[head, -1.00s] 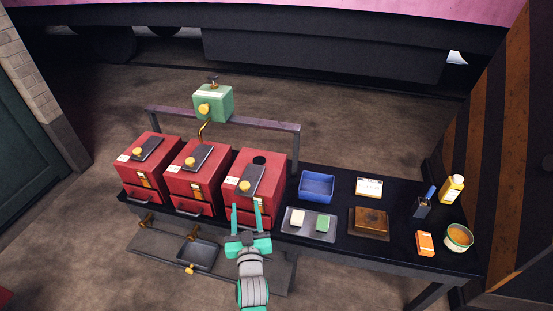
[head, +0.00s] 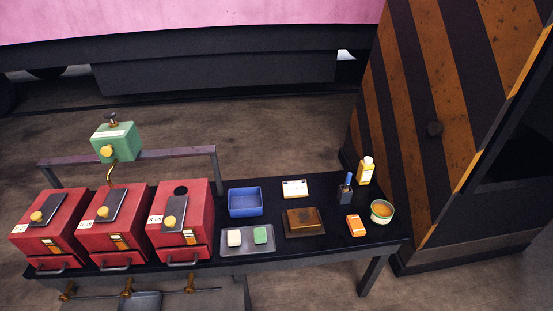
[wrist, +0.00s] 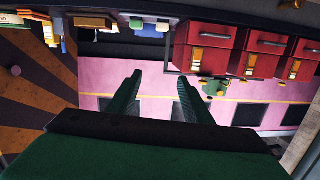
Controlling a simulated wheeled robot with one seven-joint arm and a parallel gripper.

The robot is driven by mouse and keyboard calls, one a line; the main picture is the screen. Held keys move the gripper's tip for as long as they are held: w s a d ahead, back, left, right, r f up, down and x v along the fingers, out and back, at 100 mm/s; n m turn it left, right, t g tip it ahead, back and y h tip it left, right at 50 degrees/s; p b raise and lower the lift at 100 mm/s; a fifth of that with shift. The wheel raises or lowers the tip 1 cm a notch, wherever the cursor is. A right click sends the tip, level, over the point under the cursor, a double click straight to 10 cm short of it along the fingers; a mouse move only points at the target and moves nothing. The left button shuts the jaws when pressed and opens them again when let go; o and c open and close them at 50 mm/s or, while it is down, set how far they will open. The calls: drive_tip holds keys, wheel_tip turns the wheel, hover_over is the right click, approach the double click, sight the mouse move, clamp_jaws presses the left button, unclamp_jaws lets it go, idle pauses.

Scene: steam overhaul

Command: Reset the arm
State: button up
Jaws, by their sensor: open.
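My gripper (wrist: 158,88) shows only in the wrist view, with its two dark green fingers spread apart and nothing between them. It is out of the head view. The wrist picture appears upside down, with the bench and red boxes along its top edge. In the head view three red boxes stand in a row on the black bench (head: 330,240): a left one (head: 35,247), a middle one (head: 100,240) and a right one (head: 198,222) with a round hole in its top. My gripper looks clear of all of them.
A green box (head: 118,143) sits on a rail above the red boxes. A blue bin (head: 245,202), a grey tray (head: 262,246) with two blocks, a brown block (head: 304,220), a yellow bottle (head: 366,172) and a round tin (head: 382,210) stand rightward. A striped panel (head: 430,110) rises at right.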

drive_tip(key=s+d+r+h, duration=0.1)
drive_tip(key=s+d, duration=0.3)
drive_tip(key=s, duration=0.4)
drive_tip(key=s+d+r+m+h, duration=0.1)
drive_tip(key=s+d+r, duration=0.3)
drive_tip(key=s, duration=0.4)
drive_tip(key=shift+s+d+g+h, duration=0.15)
drive_tip(key=shift+d+g+h, duration=0.25)
drive_tip(key=shift+d+h, duration=0.25)
